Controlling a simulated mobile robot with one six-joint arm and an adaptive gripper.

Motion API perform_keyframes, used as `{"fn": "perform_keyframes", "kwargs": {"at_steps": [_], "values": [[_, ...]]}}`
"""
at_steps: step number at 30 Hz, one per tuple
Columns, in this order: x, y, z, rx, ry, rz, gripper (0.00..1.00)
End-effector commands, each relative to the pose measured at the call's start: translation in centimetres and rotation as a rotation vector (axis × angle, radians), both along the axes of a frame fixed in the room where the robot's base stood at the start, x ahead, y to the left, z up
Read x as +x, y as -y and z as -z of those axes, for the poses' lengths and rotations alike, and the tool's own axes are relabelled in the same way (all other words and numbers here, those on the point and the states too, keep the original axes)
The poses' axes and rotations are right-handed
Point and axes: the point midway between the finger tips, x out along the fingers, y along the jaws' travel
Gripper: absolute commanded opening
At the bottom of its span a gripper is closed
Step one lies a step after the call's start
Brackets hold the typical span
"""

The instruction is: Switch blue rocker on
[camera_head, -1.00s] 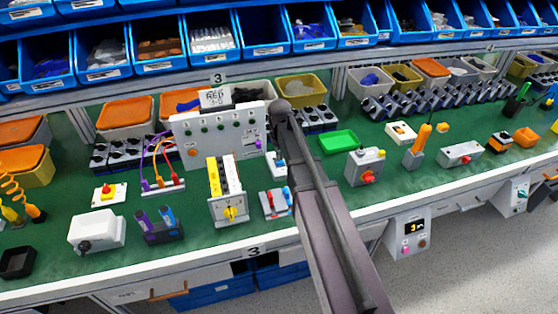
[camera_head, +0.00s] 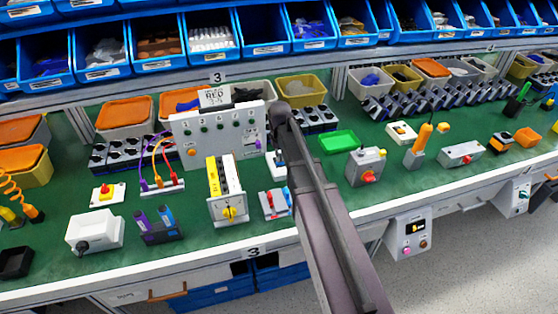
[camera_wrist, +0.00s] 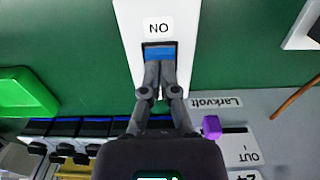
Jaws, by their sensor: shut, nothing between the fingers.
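The blue rocker (camera_wrist: 158,52) sits in a white housing (camera_wrist: 178,13) in the wrist view, beside a label that reads ON upside down. My gripper (camera_wrist: 158,65) is shut and empty, with its fingertips over the rocker. They hide part of it, and I cannot tell whether they touch it or how the rocker is tilted. In the head view part of the white housing (camera_head: 274,171) shows beside my arm, which hides my gripper and most of the switch.
The white Larkvolt panel (camera_head: 215,135) stands close behind and left. A yellow-knobbed module (camera_head: 227,190) and a red-and-blue lever block (camera_head: 274,204) stand nearby. A green tray (camera_head: 339,142) and red-knobbed box (camera_head: 367,167) are right. Blue bins (camera_head: 263,32) line the back.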

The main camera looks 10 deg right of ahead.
Motion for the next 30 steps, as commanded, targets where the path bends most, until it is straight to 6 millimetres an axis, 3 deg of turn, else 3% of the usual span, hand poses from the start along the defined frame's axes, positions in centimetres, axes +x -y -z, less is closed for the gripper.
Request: {"fn": "perform_keyframes", "kwargs": {"at_steps": [30], "values": [[0.01,0.00,0.54,0.000,0.000,0.000,0.00]]}}
